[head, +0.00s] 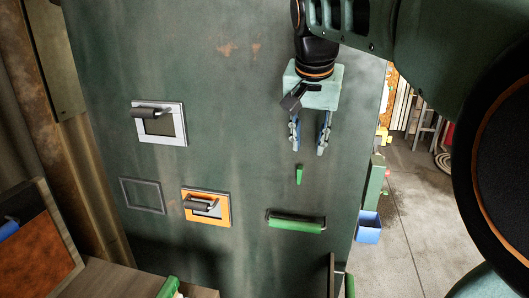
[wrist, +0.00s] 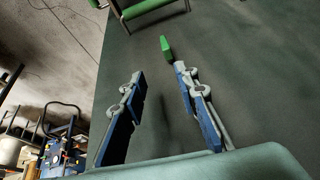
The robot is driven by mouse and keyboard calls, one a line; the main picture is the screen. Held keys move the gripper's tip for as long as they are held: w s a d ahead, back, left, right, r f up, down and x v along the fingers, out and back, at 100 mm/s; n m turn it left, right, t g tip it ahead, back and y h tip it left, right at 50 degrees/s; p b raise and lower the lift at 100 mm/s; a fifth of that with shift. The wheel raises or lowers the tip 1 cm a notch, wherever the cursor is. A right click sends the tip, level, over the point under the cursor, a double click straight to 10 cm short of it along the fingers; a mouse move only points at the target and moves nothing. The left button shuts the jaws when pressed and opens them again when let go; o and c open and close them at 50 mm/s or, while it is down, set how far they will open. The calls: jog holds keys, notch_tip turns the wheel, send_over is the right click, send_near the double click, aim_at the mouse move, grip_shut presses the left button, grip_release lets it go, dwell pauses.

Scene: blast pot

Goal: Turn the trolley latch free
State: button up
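A small green tab (head: 299,175), which looks like the latch, stands upright on the dark green panel (head: 240,110). It also shows in the wrist view (wrist: 166,47), just beyond the tip of the right finger. A green bar handle (head: 296,222) lies below the tab and shows at the top of the wrist view (wrist: 148,17). My gripper (head: 308,150) is open and empty in front of the panel. In the head view its fingers point down, a little above the tab. In the wrist view the tab appears apart from the gap between the fingers (wrist: 157,75).
Left on the panel are a white-framed plate (head: 172,137) with a dark handle, an orange plate (head: 220,208) with another, and an empty dark frame (head: 142,196). A blue bin (head: 369,228) stands beyond the panel's right edge. Open concrete floor (head: 415,225) lies right.

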aim_at(300, 167)
jog(key=shift+n, duration=0.6)
jog(key=x, duration=0.3)
jog(key=a+x, duration=0.1)
jog(key=x, duration=0.6)
jog(key=shift+a+f, duration=0.1)
jog(key=shift+a, duration=0.2)
jog(key=shift+c, duration=0.3)
grip_shut()
